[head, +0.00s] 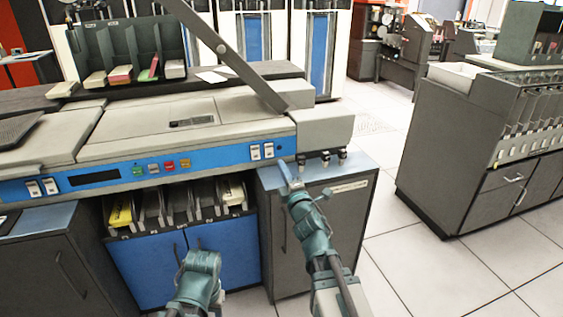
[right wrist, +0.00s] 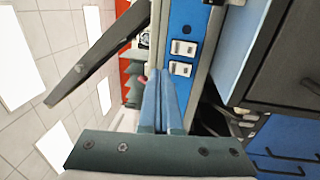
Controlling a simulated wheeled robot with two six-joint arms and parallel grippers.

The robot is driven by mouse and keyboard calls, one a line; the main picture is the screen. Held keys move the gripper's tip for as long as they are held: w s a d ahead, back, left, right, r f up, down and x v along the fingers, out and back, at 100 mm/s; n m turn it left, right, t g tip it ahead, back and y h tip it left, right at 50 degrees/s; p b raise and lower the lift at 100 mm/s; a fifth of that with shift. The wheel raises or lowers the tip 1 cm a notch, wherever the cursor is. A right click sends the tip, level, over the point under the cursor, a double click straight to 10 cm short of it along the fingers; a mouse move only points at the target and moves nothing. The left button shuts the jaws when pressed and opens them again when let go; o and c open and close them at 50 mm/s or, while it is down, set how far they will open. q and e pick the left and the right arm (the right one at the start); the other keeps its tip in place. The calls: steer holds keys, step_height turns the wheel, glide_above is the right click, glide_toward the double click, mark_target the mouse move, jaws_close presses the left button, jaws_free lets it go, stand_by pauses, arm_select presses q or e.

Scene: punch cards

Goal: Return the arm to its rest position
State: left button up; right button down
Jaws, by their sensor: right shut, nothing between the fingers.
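My right gripper (head: 287,172) is in front of the right end of the long grey machine (head: 225,110), close to its blue front panel (head: 225,155). In the right wrist view its two blue fingers (right wrist: 162,98) lie together with nothing between them. The right arm reaches up from the bottom of the head view. A teal part of my left arm shows at the bottom centre; its fingers cannot be seen.
A grey cabinet (head: 345,235) stands under the machine's right end, beside a bin of card trays (head: 178,205). A slanted grey bar (head: 225,52) rises above the machine. A large card unit (head: 480,150) stands at right, with clear tiled floor (head: 405,260) between.

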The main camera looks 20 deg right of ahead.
steer(key=shift+s, duration=0.5)
